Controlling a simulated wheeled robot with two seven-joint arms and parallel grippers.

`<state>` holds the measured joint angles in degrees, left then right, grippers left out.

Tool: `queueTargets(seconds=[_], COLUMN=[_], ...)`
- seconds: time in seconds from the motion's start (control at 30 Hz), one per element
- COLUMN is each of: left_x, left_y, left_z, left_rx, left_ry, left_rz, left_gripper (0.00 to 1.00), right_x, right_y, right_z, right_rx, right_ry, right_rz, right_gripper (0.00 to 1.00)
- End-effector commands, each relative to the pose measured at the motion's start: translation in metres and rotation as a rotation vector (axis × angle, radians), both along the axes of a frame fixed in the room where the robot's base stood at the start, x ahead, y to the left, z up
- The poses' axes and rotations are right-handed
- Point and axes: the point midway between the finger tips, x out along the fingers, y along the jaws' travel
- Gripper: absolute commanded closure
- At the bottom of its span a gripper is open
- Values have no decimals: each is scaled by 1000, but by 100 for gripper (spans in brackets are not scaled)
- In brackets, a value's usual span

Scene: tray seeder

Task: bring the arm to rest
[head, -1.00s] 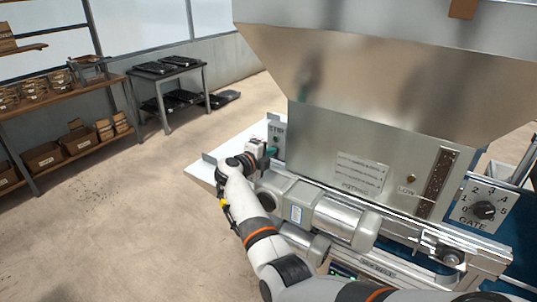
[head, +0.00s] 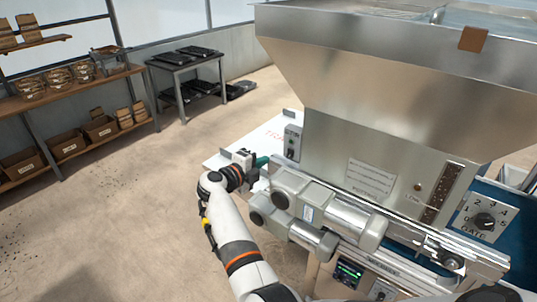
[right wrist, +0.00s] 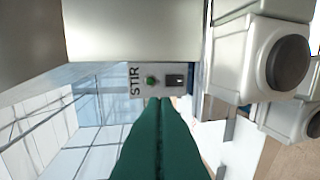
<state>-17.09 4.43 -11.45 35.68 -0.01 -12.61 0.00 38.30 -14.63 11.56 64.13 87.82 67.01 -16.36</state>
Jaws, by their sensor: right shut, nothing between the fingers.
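My right arm reaches up from the bottom of the head view. Its gripper (head: 264,161) has green fingers pressed together, with nothing between them. The gripper is in the air in front of the seeder, left of and a little below the small grey STIR box (head: 292,142). In the right wrist view the shut green fingers (right wrist: 158,104) point toward the STIR box (right wrist: 146,88), which has a green button and a dark rocker switch. The fingertips look apart from it in the head view. My left gripper is not in view.
The seeder's large metal hopper (head: 390,75) fills the right side. Grey motor cylinders (head: 300,225) sit close to my forearm. A GATE dial (head: 485,221) is at far right. Shelves (head: 75,88) and a dark-topped table (head: 187,62) stand back left. Open floor lies left of my arm.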

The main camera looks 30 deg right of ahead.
Motion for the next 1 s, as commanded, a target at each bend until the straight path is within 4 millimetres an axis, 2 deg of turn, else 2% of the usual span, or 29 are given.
queueTargets(seconds=[0.57, 0.67, 0.77, 0.87, 1.0], left_x=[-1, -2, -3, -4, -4], left_y=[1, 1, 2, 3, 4], left_z=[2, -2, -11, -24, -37], left_rx=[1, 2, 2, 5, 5], left_ry=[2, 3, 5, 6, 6], left_rz=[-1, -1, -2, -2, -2], left_gripper=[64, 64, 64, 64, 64], right_x=[-1, -2, -3, -5, -22], right_y=[4, 4, 7, 23, 58], right_z=[1, -9, -47, -109, -206], right_rx=[0, -34, -170, -370, -587], right_ry=[0, 17, 87, 210, 404], right_rz=[1, 21, 114, 305, 609], right_gripper=[100, 100, 100, 100, 100])
